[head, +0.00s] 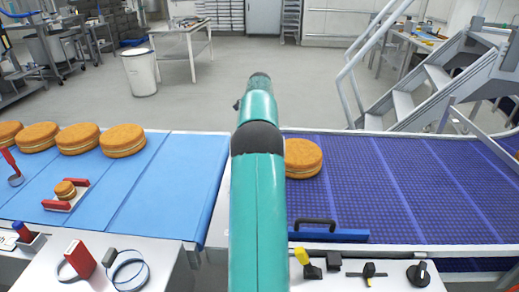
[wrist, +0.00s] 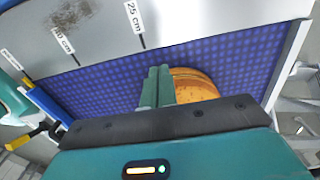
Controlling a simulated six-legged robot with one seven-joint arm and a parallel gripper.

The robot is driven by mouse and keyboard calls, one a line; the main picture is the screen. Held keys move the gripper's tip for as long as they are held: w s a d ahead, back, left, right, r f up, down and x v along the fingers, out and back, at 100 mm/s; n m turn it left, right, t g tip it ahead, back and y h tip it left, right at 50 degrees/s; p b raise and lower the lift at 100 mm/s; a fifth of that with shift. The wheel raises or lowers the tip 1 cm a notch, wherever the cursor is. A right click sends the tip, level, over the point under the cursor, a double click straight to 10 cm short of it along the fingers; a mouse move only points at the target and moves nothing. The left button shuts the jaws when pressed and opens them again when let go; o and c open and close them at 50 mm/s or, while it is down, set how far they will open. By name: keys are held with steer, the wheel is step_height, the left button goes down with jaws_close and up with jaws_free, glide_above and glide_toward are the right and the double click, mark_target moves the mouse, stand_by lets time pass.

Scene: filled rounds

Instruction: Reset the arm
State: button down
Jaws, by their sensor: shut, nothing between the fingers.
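My gripper (wrist: 157,87) shows in the wrist view with its two green fingers together and nothing between them. Just beyond and to the right of the fingers, a golden-brown filled round (wrist: 192,84) lies on the purple belt (wrist: 100,85); the fingers overlap its left edge in the picture, and I cannot tell the gap. In the head view my teal arm reaches forward over the gap between the belts, and its fingers cannot be made out. The same round (head: 303,158) sits at the left end of the purple belt (head: 420,190), beside my arm and partly hidden by it.
Several filled rounds (head: 78,138) lie on the blue belt (head: 150,190) at left, with a small round (head: 65,189) in a red-ended holder. A blue bar with a black handle (head: 325,234) lies at the purple belt's near edge.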

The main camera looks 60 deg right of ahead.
steer(key=shift+r, duration=0.85)
steer(key=w+a+r+n+t+h, duration=0.1)
steer(key=w+a+r+n, duration=0.3)
steer(key=a, duration=0.4)
steer(key=w+a+r+n, duration=0.3)
steer(key=w+a+r, duration=0.2)
steer(key=a, duration=0.3)
steer(key=w+a+r+n+t, duration=0.1)
steer(key=a+r+n, duration=0.25)
steer(key=a, duration=0.55)
steer(key=w+a+r+n, duration=0.15)
steer(key=a+n, duration=0.25)
steer(key=a, duration=0.5)
steer(key=s+a+n+t, duration=0.1)
steer(key=s+a+n, duration=0.3)
steer(key=a, duration=0.5)
steer(key=s+a+n+t, duration=0.1)
steer(key=s+a+n, duration=0.35)
steer(key=a, duration=0.45)
steer(key=s+a+f+n, duration=0.3)
steer(key=s+a+n, duration=0.1)
steer(key=a, duration=0.1)
steer(key=s+a+f+n+t+y, duration=0.1)
steer(key=s+a+f+n, duration=0.2)
steer(key=s+a+n, duration=0.1)
steer(key=shift+s+a+f+t, duration=0.3)
steer(key=shift+s+a, duration=0.25)
steer(key=shift+a, duration=0.3)
